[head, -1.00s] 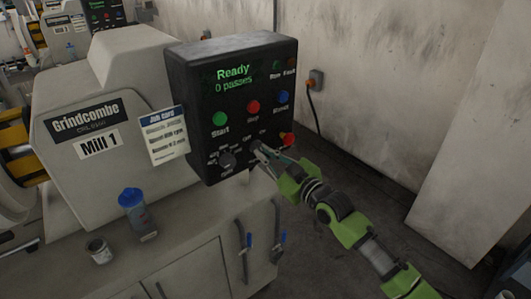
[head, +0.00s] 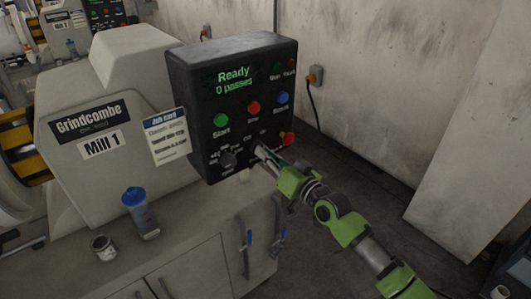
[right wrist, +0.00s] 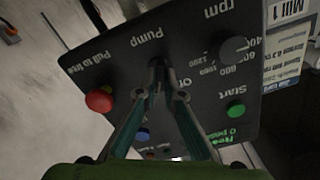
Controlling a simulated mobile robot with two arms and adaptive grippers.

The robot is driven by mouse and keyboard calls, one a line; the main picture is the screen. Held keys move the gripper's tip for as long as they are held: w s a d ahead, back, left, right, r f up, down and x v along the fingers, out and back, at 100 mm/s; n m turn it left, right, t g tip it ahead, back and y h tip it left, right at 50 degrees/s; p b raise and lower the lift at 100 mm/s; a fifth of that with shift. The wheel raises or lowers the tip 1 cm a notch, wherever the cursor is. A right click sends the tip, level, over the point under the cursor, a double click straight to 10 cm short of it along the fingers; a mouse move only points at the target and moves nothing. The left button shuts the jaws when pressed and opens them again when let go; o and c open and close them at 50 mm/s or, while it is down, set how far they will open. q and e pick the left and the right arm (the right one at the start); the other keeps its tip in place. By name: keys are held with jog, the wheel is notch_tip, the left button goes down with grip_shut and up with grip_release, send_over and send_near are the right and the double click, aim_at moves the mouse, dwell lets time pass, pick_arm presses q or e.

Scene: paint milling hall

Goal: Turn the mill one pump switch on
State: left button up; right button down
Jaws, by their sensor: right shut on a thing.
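The mill one control panel (head: 236,105) is a dark box with a green "Ready, 0 passes" display. Its pump switch (right wrist: 157,63) is a small dark knob under the "Pump" label in the right wrist view, between "Pull to" and "rpm" controls. My right gripper (right wrist: 160,80) is shut on the pump switch, its fingers converging on it from the front. In the head view the right gripper (head: 262,152) covers the switch at the panel's lower right. Which way the switch points is hidden by the fingertips. My left gripper is not in view.
A red pull knob (right wrist: 99,101) and the rpm dial (right wrist: 234,49) flank the switch closely. Green start (head: 221,120), red stop and blue buttons sit above it in the head view. A blue-capped bottle (head: 140,212) and small can (head: 104,247) stand on the cabinet top.

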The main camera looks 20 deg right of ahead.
jog(key=shift+r+m, duration=0.1)
jog(key=shift+m, duration=0.4)
jog(key=c, duration=2.2)
grip_release()
jog(key=shift+o, duration=0.2)
jog(key=v, duration=1.2)
